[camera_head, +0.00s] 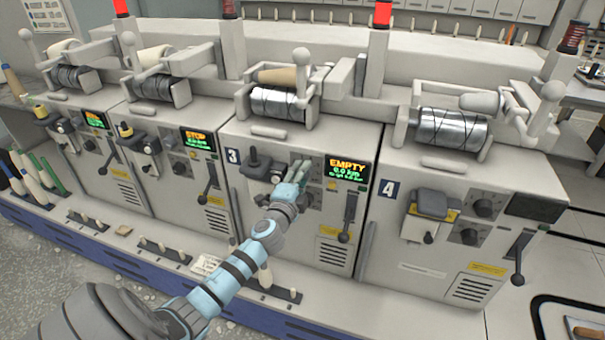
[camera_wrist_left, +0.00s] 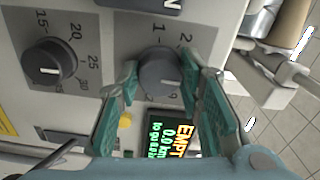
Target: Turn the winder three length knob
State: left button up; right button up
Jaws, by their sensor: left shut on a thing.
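Winder three (camera_head: 262,137) is the machine with the "3" plate, and its screen (camera_head: 348,172) reads EMPTY and 0.0 km. My left gripper (camera_head: 299,170) reaches its front panel, left of the screen. In the left wrist view, my left gripper (camera_wrist_left: 160,66) has one teal finger on each side of a grey round knob (camera_wrist_left: 158,75) and is shut on it. Some numbers around this knob show; the fingers hide others. A second dark knob (camera_wrist_left: 48,62), marked 15 to 30, is apart from the fingers. I cannot read which knob is the length one. My right gripper is not in view.
A black lever (camera_head: 348,215) hangs below the screen, and a dark-topped fitting (camera_head: 262,166) sits left of the gripper. A yellow button (camera_wrist_left: 125,120) is close to one finger. Winder four (camera_head: 465,190) stands to the right, other winders to the left.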

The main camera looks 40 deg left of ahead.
pick_arm(q)
jog(key=m+p, duration=0.2)
jog(key=m, duration=0.9)
jog(key=shift+p, duration=0.35)
jog(key=shift+m, duration=0.3)
jog(key=o, duration=1.2)
jog(key=v, duration=1.2)
